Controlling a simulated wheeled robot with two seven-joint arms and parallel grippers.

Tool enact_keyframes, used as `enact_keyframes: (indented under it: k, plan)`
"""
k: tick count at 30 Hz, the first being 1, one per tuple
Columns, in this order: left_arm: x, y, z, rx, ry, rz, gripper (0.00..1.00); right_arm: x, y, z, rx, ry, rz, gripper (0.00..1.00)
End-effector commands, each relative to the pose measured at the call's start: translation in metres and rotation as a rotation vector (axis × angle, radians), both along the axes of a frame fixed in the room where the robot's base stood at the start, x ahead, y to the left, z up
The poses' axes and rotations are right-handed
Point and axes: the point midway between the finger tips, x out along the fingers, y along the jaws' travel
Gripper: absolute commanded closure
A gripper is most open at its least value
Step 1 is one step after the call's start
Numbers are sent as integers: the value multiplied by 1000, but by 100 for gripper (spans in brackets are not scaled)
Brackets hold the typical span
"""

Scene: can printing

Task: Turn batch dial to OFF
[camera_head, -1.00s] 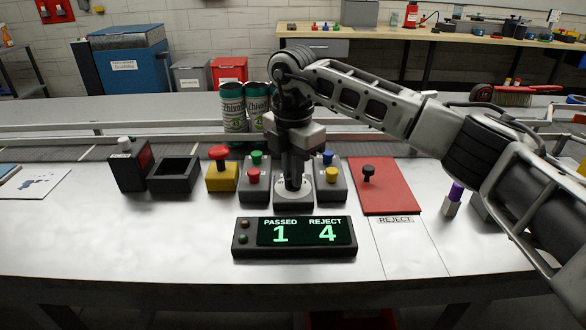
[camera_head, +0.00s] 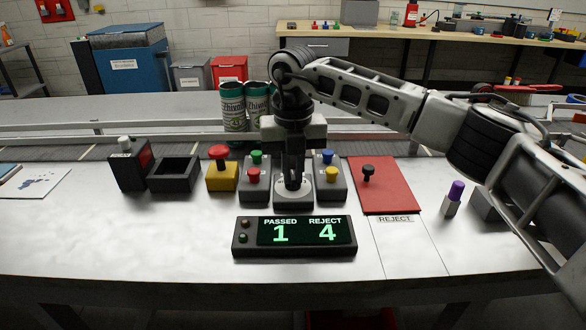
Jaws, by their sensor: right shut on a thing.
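The batch dial (camera_head: 293,193) is a pale round plate with a dark knob on a grey box, between two button boxes. My right gripper (camera_head: 293,180) points straight down over it and is shut on the dial's knob. The fingers hide most of the knob, and I cannot read any OFF mark or the dial's setting. My left gripper is not in view.
A green-and-red button box (camera_head: 255,180) stands close on the left, a blue-and-yellow one (camera_head: 329,180) on the right. In front, the counter display (camera_head: 295,236) reads PASSED 1, REJECT 4. Cans (camera_head: 233,108) stand behind. A red reject mat (camera_head: 386,187) lies right.

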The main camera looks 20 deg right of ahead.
Motion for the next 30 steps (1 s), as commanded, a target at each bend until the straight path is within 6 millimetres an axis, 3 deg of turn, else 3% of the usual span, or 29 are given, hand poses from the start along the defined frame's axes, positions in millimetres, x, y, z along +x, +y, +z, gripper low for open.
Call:
enact_keyframes:
  k: [18,30]
  plan:
    - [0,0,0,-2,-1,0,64,0,0,2,1,-2,580,100]
    - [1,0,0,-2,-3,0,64,1,0,2,0,-3,860,100]
